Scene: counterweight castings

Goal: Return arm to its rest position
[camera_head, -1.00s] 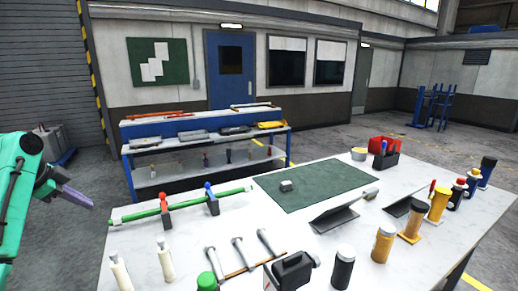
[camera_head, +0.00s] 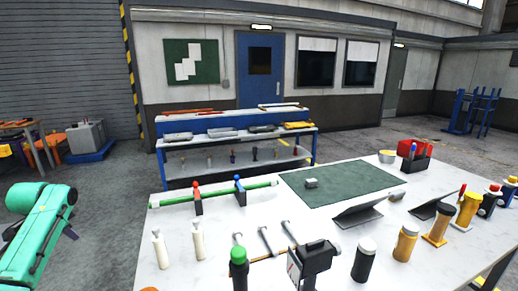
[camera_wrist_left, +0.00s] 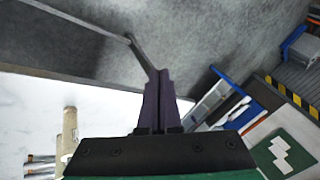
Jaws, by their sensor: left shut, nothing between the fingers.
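My left arm (camera_head: 40,230) is at the left edge of the head view, beside the table (camera_head: 160,225) and clear of it. It is green, and its gripper is mostly hidden there. In the left wrist view the two dark purple fingers of my left gripper (camera_wrist_left: 158,78) are together, with nothing between them. My right gripper is in neither view. A small grey block (camera_head: 311,183) lies on the dark green mat (camera_head: 345,192) on the table.
A blue workbench (camera_head: 160,160) is behind. Floor between my left arm and the table is free.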

